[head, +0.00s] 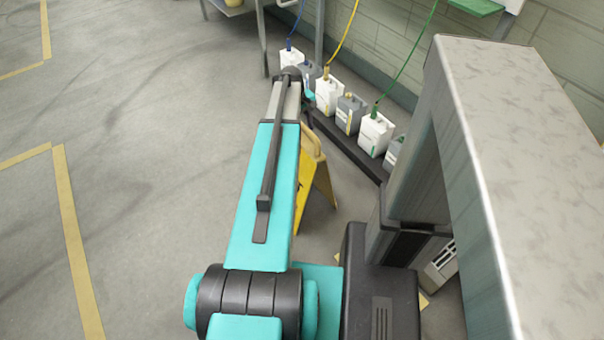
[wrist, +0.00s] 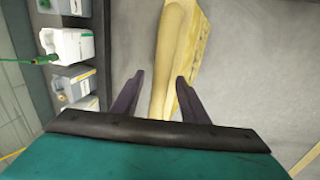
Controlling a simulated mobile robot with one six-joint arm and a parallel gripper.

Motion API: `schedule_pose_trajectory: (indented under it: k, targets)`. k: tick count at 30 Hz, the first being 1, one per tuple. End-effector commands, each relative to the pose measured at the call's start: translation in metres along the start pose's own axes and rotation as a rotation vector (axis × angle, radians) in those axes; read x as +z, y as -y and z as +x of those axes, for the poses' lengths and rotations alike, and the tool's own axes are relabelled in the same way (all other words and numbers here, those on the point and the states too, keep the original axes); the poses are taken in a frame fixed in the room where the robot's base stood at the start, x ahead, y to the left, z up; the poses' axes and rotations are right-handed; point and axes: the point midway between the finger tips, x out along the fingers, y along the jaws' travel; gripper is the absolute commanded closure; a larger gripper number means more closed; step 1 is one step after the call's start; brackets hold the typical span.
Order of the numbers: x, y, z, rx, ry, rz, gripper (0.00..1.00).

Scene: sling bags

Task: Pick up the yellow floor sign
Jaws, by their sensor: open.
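The yellow floor sign (head: 316,178) stands on the floor in the head view, just right of my arm and partly hidden behind it. It stands as an A-shape with its legs apart. In the wrist view the sign (wrist: 172,50) runs from the top edge down to between the fingers. My gripper (wrist: 160,80) is open, with one dark finger on each side of the sign's near edge. I cannot tell whether either finger touches it. In the head view my gripper is hidden by my arm.
Several white and grey jugs (head: 376,133) stand in a row on a dark low base along the wall, right of the sign. They also show at left in the wrist view (wrist: 72,46). Colored hoses hang to them. The floor (head: 130,150) at left is clear.

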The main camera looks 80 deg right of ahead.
Motion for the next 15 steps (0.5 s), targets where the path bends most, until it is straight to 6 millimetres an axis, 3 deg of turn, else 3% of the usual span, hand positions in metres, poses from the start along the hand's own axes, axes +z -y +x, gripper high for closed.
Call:
schedule_pose_trajectory:
  k: [1,8,15]
  targets:
    - [-0.0001,0.0001,-0.0001,0.000,0.000,0.000,0.61]
    - [-0.0002,0.0002,-0.0002,0.000,0.000,0.000,1.00]
    - [-0.0003,0.0001,-0.0002,0.000,0.000,-0.001,1.00]
